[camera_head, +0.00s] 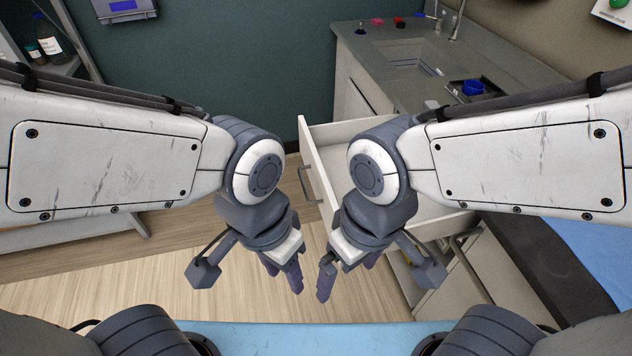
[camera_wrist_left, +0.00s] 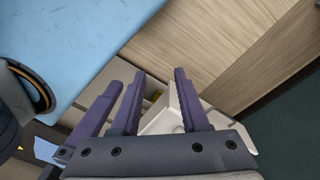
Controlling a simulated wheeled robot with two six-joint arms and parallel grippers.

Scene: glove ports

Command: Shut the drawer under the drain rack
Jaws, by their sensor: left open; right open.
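The drawer (camera_head: 311,165) is white and pulled well out of the counter, its front facing left with a bar handle (camera_head: 308,190). My right arm hides much of its middle. The drain rack (camera_head: 478,92) is a dark tray with a blue cup on the counter above. My left gripper (camera_head: 284,275) is open and empty, left of and nearer than the drawer front. My right gripper (camera_head: 346,272) is open and empty, in front of the drawer's near side in the picture. In the left wrist view, a pale edge, apparently the drawer (camera_wrist_left: 165,120), shows behind my left gripper (camera_wrist_left: 157,76).
The grey counter (camera_head: 385,40) has a sink (camera_head: 408,58) and a tap (camera_head: 457,22). A cabinet (camera_head: 450,300) with a handle stands below and right of the drawer. A blue-topped surface (camera_head: 300,338) lies close in front of me. Wooden floor (camera_head: 150,275) is clear at left.

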